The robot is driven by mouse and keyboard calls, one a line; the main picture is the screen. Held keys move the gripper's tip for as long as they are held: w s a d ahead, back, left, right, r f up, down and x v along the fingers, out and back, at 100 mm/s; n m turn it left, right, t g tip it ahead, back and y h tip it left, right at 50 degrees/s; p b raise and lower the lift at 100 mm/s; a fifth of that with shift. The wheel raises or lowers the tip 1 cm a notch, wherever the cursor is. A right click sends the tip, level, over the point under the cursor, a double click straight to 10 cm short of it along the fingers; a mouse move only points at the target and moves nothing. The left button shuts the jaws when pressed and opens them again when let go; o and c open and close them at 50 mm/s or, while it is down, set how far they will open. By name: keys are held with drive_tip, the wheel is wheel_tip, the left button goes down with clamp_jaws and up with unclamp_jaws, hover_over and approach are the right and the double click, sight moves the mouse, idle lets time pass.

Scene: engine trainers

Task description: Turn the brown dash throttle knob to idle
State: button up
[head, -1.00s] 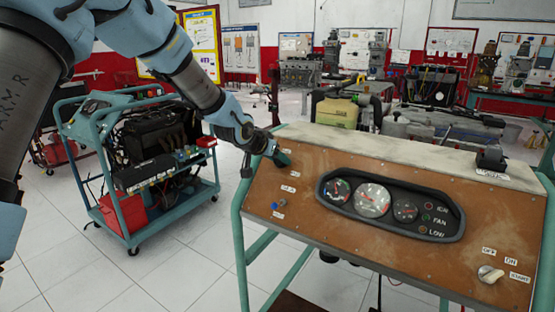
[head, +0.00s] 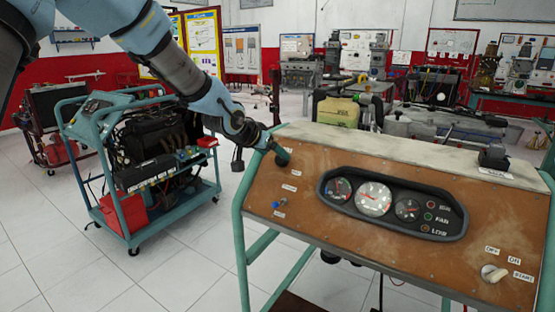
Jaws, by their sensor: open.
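The brown dash panel (head: 310,215) slopes toward me on a teal-framed stand. My gripper (head: 283,157) is at the panel's upper left corner, its fingertips close to the surface; I cannot tell whether they touch it. No brown throttle knob shows clearly; the spot at my fingertips is hidden by the gripper. A small blue knob (head: 279,204) sits lower on the left of the panel, among small white labels. A pale rotary switch (head: 492,273) with OFF, ON and START labels is at the lower right.
A gauge cluster (head: 390,204) fills the panel's middle. A black lever box (head: 493,158) stands at the top right. A teal engine cart (head: 133,235) stands at the left, with clear tiled floor between it and the stand.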

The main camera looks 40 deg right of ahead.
drive_tip(key=v, duration=0.6)
drive_tip(key=shift+a+r, duration=0.2)
drive_tip(key=shift+a, duration=0.05)
drive_tip(key=w+a+f+n+t+y, duration=0.1)
drive_tip(key=w+a+f, duration=0.15)
drive_tip(key=a, duration=0.35)
drive_tip(key=w+a+f+n+t+y, duration=0.1)
drive_tip(key=w+a+y, duration=0.15)
drive_tip(key=a, duration=0.25)
drive_tip(key=a+f+n+y, duration=0.2)
drive_tip(key=a+n, duration=0.2)
drive_tip(key=a, duration=1.1)
drive_tip(key=w+a+f+n+g+y, duration=0.1)
drive_tip(key=a+f+n+y, duration=0.1)
drive_tip(key=a, duration=1.2)
drive_tip(key=shift+w+a+f+n+y, duration=0.3)
drive_tip(key=shift+n+y, duration=0.25)
drive_tip(key=shift+n, duration=0.35)
drive_tip(key=s+a+n, duration=0.1)
drive_tip(key=s+a, duration=0.1)
drive_tip(key=a, duration=0.1)
drive_tip(key=s+a+n+g, duration=0.1)
drive_tip(key=s+a, duration=0.1)
drive_tip(key=a, duration=0.2)
drive_tip(key=s+a+f+n+g+y, duration=0.1)
drive_tip(key=s+a, duration=0.2)
drive_tip(key=shift+a+n, duration=0.2)
drive_tip(key=shift+n, duration=0.2)
drive_tip(key=shift+c, duration=0.2)
